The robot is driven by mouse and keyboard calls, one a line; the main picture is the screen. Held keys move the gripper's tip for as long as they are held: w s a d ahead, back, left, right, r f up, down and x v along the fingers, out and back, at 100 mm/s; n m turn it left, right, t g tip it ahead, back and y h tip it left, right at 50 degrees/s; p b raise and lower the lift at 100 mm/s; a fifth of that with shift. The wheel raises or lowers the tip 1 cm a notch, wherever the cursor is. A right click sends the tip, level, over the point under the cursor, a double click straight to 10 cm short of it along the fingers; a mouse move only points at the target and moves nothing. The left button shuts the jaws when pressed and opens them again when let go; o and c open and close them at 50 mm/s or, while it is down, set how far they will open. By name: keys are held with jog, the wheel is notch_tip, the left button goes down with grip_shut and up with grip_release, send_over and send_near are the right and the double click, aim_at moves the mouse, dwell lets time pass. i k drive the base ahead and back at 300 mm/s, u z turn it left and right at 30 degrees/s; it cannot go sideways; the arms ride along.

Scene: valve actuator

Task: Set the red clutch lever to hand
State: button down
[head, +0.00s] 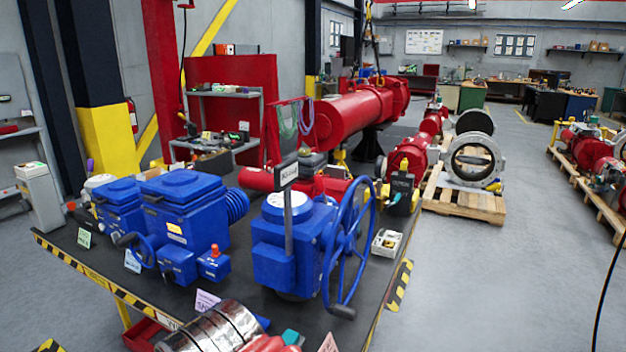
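A blue valve actuator (270,250) with a large blue handwheel (326,262) stands on the dark table in the head view. A sign on a grey post (288,222) is in front of it. Left of it is a larger blue actuator (180,212). A small red-orange knob (214,251) sits on a blue box at that unit's lower right; I cannot tell whether it is the clutch lever. No lever marking or hand position is readable. My gripper is not in view.
The table (385,285) has a yellow-black striped edge. A shiny banded metal cylinder (215,330) lies at its front. A small white box (386,242) sits right of the handwheel. A pallet (465,205) with a ring valve stands behind right.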

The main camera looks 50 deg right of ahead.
aim_at(318, 179)
jog(key=u, duration=0.05)
jog(key=i, duration=1)
jog(key=z, duration=0.05)
